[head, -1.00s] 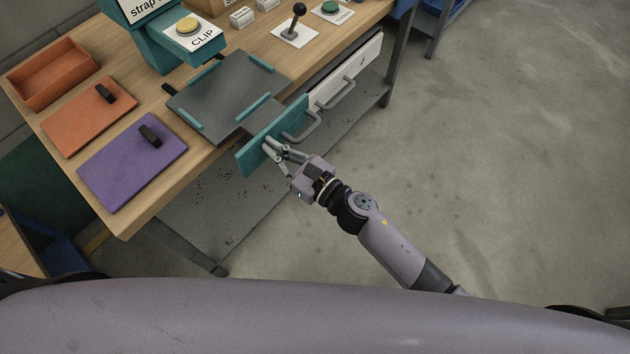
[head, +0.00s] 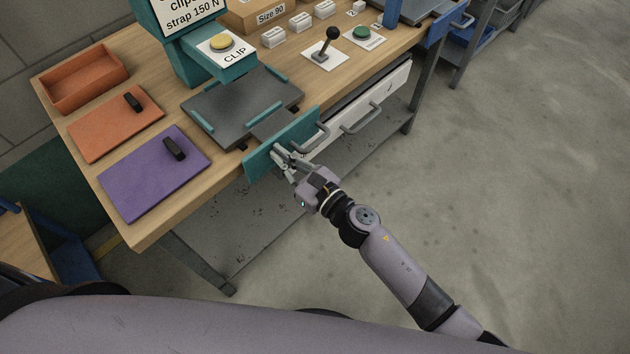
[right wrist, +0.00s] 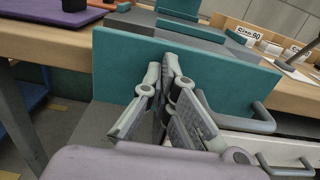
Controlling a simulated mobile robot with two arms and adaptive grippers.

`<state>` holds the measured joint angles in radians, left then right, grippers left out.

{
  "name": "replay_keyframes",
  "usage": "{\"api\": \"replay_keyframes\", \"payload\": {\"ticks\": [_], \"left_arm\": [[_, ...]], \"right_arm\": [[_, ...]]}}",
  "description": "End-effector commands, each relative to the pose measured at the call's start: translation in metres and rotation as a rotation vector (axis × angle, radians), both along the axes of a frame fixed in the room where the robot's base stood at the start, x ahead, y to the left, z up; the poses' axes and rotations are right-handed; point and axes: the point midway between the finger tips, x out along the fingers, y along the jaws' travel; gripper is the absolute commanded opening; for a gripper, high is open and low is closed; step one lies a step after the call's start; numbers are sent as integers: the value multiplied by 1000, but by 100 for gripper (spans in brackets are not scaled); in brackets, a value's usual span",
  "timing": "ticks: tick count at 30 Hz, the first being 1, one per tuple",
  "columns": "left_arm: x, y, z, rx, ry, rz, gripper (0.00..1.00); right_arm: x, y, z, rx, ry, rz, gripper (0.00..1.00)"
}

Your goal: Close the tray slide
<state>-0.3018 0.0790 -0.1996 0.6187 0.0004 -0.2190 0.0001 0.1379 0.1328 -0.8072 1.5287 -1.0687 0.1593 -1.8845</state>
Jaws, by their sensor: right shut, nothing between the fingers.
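The tray slide has a dark grey tray (head: 235,112) with teal rails and a teal front panel (head: 262,160) carrying a grey handle (head: 312,138). The panel stands out a little from the bench's front edge, with a strip of grey slide between tray and panel. My right gripper (head: 280,152) is shut and empty, its fingertips against or very near the panel's outer face, left of the handle. In the right wrist view the closed fingertips (right wrist: 166,66) overlap the teal panel (right wrist: 118,70); the handle (right wrist: 240,122) is to their right. My left gripper is not in view.
A white drawer front (head: 385,100) with a handle sits right of the panel. The teal clip station (head: 215,65) stands behind the tray. Purple (head: 155,180) and orange (head: 115,125) boards lie left. A joystick (head: 331,40) stands right. Floor is free before the bench.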

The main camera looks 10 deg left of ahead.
Motion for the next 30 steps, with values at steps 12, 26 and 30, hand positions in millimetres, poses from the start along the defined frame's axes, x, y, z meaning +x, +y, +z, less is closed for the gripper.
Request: {"api": "replay_keyframes", "payload": {"ticks": [12, 26, 30], "left_arm": [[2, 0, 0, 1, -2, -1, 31], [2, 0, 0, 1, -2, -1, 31], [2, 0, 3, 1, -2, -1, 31]], "right_arm": [[-53, -72, -5, -6, 8, -1, 0], [-69, -94, -5, -6, 6, 0, 0], [-60, -105, -24, 39, 123, -49, 0]]}}
